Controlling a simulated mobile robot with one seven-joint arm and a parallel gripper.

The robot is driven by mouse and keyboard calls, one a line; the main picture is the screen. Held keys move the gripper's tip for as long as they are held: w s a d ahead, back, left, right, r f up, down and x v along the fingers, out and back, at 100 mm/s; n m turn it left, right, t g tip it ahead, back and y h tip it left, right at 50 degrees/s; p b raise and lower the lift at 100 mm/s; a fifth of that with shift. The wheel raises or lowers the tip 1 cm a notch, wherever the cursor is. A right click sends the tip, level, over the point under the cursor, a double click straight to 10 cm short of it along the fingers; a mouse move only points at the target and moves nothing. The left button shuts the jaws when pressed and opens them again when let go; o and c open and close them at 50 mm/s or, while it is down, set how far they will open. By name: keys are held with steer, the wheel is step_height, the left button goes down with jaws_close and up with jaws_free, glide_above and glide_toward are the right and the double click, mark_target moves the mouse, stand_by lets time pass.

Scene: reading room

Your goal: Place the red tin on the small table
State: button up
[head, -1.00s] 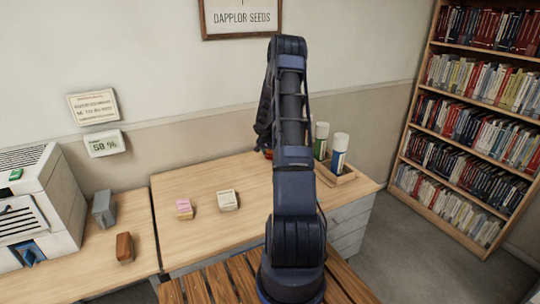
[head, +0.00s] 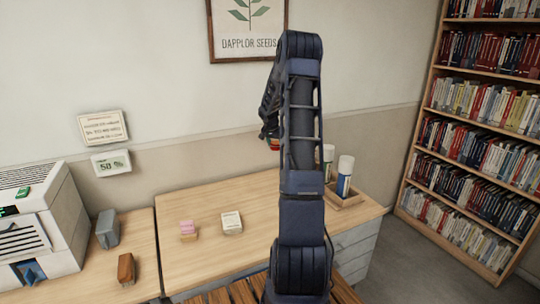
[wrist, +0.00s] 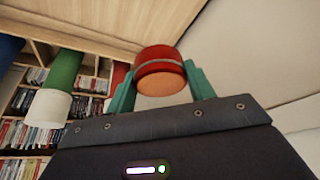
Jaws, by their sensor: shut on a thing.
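The red tin (wrist: 160,60) is a short cylinder with a pale band and an orange-tan end facing the wrist camera. My gripper (wrist: 161,78) is shut on it, one teal finger on each side. In the head view my dark gripper (head: 268,118) is partly hidden behind my arm, and only a sliver of the red tin (head: 273,145) shows below it. The tin is held above the desk, in front of the wall.
The wooden desk (head: 200,260) holds a pink-topped block (head: 187,228), a cream block (head: 231,222) and a tray (head: 345,203) of capped canisters. A white machine (head: 45,235) stands left, a bookcase (head: 470,140) right. The desk's middle is mostly clear.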

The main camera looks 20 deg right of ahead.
steer(key=shift+r, duration=0.45)
steer(key=w+a+f+n+y, duration=0.1)
steer(key=w+a+n, duration=0.1)
steer(key=a, duration=0.8)
steer(key=w+a+f+n, duration=0.1)
steer(key=w+a+n, duration=0.1)
steer(key=a, duration=0.7)
steer(key=n+t+y, duration=0.1)
steer(key=n+y, duration=0.3)
steer(key=n, duration=0.7)
glide_above(137, 246)
steer(key=s, duration=0.1)
step_height(137, 246, down, 4)
steer(key=f, duration=1.9)
steer(key=shift+s+d+f, duration=0.1)
steer(key=shift+d+f, duration=0.25)
steer(key=shift+f, duration=0.05)
steer(key=o, duration=0.6)
steer(key=shift+f, duration=0.15)
steer(key=shift+c, duration=0.2)
steer(key=o, duration=0.4)
